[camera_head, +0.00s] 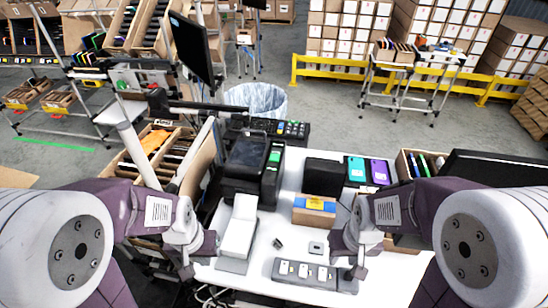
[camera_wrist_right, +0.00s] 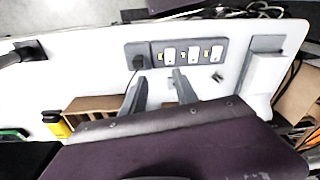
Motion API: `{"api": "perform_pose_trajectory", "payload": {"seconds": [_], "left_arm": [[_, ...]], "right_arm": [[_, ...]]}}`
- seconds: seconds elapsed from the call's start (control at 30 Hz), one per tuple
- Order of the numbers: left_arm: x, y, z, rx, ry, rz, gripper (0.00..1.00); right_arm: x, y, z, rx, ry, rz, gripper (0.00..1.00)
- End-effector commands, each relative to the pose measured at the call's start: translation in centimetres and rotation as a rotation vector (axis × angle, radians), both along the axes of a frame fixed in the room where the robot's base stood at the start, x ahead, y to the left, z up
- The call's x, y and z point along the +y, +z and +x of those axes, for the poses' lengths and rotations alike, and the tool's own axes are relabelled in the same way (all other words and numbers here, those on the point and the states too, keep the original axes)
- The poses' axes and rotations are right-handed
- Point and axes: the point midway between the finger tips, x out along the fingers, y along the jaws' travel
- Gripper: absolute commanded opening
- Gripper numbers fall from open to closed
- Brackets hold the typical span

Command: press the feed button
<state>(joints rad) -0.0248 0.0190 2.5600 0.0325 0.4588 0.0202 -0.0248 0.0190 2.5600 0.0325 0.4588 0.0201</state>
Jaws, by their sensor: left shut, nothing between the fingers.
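A black printer (camera_head: 250,165) stands on the white table, left of its middle, with green marks (camera_head: 273,160) on its right front side. I cannot make out which mark is the feed button. My left gripper (camera_head: 208,245) is shut and empty, in front of and left of the printer, beside a white and grey device (camera_head: 238,228). My right gripper (camera_head: 352,262) is near the right end of a grey strip. In the right wrist view its two fingers (camera_wrist_right: 158,82) are apart with nothing between them, just short of the strip (camera_wrist_right: 195,52).
The grey strip (camera_head: 300,273) with white switches lies at the table's front. A cardboard box (camera_head: 314,212), a black box (camera_head: 323,177) and teal and purple packs (camera_head: 368,171) stand right of the printer. Cartons (camera_head: 160,150) sit tilted at left. The table's middle has free room.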

Motion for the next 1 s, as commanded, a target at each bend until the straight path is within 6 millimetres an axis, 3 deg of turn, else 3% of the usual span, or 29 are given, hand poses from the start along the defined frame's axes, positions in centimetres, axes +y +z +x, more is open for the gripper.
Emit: {"api": "perform_pose_trajectory", "payload": {"seconds": [0.03, 0.1, 1.0], "left_arm": [[0.0, 0.0, 0.0, 0.0, 0.0, 0.0, 0.0], [0.0, 0.0, 0.0, 0.0, 0.0, 0.0, 0.0], [0.0, 0.0, 0.0, 0.0, 0.0, 0.0, 0.0]], "right_arm": [[0.0, 0.0, 0.0, 0.0, 0.0, 0.0, 0.19], [0.0, 0.0, 0.0, 0.0, 0.0, 0.0, 0.0], [0.0, 0.0, 0.0, 0.0, 0.0, 0.0, 0.0]]}}
